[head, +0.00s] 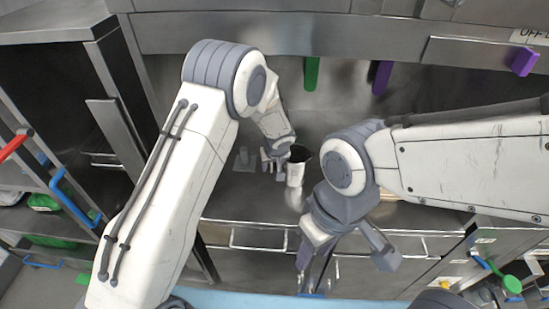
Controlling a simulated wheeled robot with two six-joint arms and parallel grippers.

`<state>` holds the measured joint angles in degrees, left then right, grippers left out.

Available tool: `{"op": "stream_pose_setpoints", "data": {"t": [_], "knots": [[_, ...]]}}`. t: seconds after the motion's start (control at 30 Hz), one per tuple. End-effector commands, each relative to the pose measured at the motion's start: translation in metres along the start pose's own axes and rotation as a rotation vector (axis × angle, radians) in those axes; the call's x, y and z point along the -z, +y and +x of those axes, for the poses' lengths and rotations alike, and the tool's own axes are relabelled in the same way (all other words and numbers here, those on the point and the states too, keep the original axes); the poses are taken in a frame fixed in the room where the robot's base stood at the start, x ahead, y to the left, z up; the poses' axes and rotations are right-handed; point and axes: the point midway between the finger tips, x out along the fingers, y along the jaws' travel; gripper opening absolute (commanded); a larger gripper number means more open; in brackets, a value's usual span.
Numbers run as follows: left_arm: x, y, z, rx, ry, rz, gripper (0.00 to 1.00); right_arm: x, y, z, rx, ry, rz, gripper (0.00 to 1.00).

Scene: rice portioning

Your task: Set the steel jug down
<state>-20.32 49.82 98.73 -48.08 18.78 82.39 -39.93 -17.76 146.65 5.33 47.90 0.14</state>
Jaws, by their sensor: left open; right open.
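The steel jug (295,174) stands upright on the steel counter (240,205), between my two arms. Its dark mouth faces up and its side looks pale and shiny. My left gripper (272,163) is open just to the left of the jug, close to its side; I cannot tell whether a finger touches it. My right gripper (342,258) is open and empty, in front of the counter's edge and lower right of the jug. My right arm's wrist hides part of the counter to the right of the jug.
A small grey object (244,160) stands on the counter left of my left gripper. A green handle (311,74) and a purple handle (382,77) hang at the back. Drawers with bar handles (258,240) lie below the counter edge. A rack with shelves (40,190) stands at the left.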

Motion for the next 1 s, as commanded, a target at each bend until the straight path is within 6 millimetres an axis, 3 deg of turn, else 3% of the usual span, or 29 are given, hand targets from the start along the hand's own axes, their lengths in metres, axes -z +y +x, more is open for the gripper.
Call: {"op": "stream_pose_setpoints", "data": {"t": [0.4,0.77,0.87,1.0], "knots": [[-0.001,0.0,-0.083,-0.003,0.002,-0.002,0.47,-0.002,0.002,0.023,0.0,-0.001,-0.001,0.45],[-0.007,-0.001,-0.112,-0.003,-0.01,0.027,0.47,-0.002,0.002,0.025,0.0,-0.001,-0.001,0.45],[-0.029,-0.006,-0.142,-0.011,-0.04,0.113,0.47,-0.002,0.002,0.025,0.0,-0.001,-0.001,0.45],[-0.093,-0.028,-0.204,-0.047,-0.132,0.335,0.47,-0.002,0.002,0.025,0.0,-0.001,-0.001,0.45]]}}
